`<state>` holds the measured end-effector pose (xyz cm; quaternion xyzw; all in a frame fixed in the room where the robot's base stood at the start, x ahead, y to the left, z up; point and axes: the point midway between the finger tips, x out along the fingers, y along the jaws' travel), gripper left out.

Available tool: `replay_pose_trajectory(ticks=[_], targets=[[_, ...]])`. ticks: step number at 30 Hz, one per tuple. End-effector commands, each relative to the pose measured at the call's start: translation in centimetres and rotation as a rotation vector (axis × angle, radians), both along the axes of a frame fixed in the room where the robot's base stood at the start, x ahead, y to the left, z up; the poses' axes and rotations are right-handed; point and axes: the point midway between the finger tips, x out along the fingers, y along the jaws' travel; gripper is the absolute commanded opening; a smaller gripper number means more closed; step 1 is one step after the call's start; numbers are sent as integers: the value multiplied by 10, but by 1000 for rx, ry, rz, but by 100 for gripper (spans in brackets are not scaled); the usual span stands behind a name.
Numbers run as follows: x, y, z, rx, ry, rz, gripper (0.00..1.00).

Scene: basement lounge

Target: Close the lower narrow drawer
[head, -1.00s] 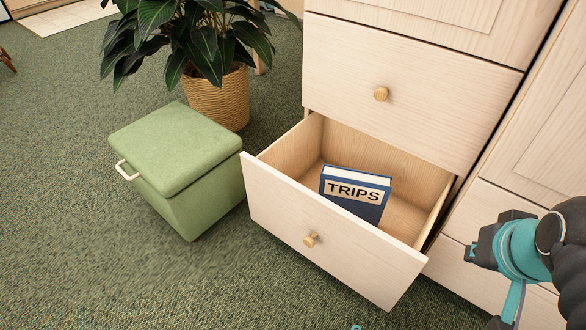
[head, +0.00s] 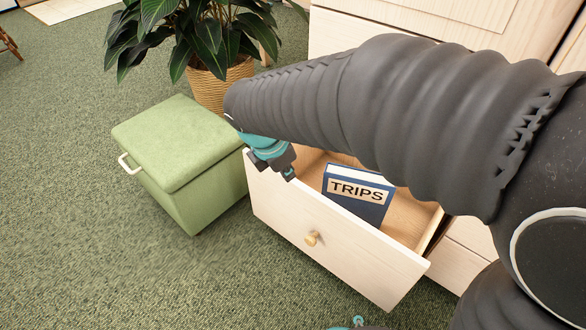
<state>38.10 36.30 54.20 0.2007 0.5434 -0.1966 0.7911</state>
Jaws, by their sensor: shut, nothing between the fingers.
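The lower drawer (head: 340,243) is pulled well out of the pale wooden cabinet, with a round wooden knob (head: 312,239) on its front. A blue book marked TRIPS (head: 357,197) stands tilted inside it. My gripper (head: 289,172) is shut and empty at the drawer's left end, by the top of its front panel. I cannot tell whether it touches the panel. My arm crosses the view from the right and hides the upper drawer and much of the open drawer's back.
A green storage stool (head: 180,150) with a white handle stands close to the drawer's left side. A potted plant (head: 217,88) stands behind it. The green carpet (head: 150,270) in front and to the left is clear.

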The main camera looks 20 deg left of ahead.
Motion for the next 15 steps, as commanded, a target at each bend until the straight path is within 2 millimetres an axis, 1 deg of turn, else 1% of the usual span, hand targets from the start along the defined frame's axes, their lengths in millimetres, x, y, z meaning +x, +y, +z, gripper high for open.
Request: replay_pose_trajectory(ticks=[1,3,6,9,11,15], targets=[[-8,18,-8,-34,3,82,0],[-15,35,-15,-70,3,172,0],[-22,48,-22,-102,4,248,0],[-23,53,-27,-115,4,280,0],[-22,53,-32,-117,3,282,0],[-14,50,-52,-119,4,279,0]])
